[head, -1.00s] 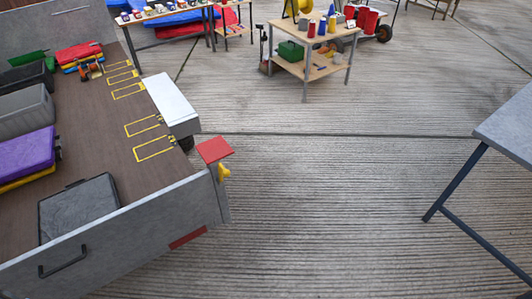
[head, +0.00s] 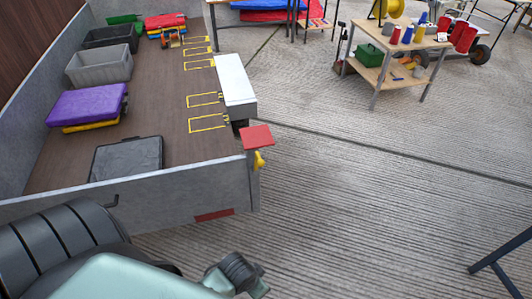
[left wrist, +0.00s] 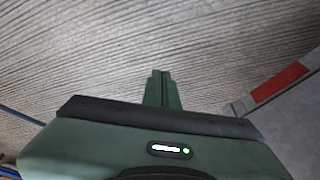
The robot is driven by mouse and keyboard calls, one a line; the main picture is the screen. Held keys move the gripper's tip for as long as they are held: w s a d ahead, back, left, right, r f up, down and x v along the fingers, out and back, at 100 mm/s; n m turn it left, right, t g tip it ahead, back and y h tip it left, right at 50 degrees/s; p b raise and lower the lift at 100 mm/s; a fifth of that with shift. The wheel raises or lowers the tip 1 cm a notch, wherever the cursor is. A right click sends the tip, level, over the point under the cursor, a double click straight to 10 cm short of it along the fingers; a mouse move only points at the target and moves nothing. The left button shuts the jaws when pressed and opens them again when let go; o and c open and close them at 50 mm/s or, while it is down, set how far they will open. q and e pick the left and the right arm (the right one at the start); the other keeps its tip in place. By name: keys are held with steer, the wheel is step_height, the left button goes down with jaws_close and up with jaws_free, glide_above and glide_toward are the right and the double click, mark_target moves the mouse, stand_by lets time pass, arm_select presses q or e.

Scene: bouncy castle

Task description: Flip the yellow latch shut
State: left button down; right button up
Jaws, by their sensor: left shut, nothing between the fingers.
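The yellow latch (head: 259,161) is a small piece at the near right corner of the trailer bed, just below a red plate (head: 257,137). It is small in the head view, and I cannot tell its exact position. The left wrist view does not show it. My left gripper (left wrist: 161,74) is shut and empty in the left wrist view, with ribbed grey ground beyond its fingers. In the head view my left arm comes in along the bottom, below and apart from the latch. My right gripper is not in view.
The trailer wall (head: 150,197) stands between my left arm and the bed, which holds a purple case (head: 85,104), a grey bin (head: 98,68) and a black slab (head: 128,157). A red and white strip (left wrist: 280,84) shows near the gripper.

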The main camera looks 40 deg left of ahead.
arm_select(q)
steer(key=w+d+r+m+h+b, duration=0.15)
steer(key=w+r+m, duration=0.35)
steer(key=w+r, duration=0.75)
steer(key=w+a+r, duration=0.8)
steer(key=w+a, duration=0.1)
steer(key=a, duration=0.1)
steer(key=w+a+r+t+h, duration=0.1)
steer(key=w+a+r, duration=0.7)
steer(key=a, duration=0.3)
steer(key=shift+w+m, duration=0.3)
steer(key=shift+w, duration=0.1)
steer(key=shift+h, duration=0.25)
step_height(320, 180, down, 10)
steer(key=p, duration=0.4)
steer(key=shift+d+r, duration=0.15)
steer(key=shift+r, duration=0.1)
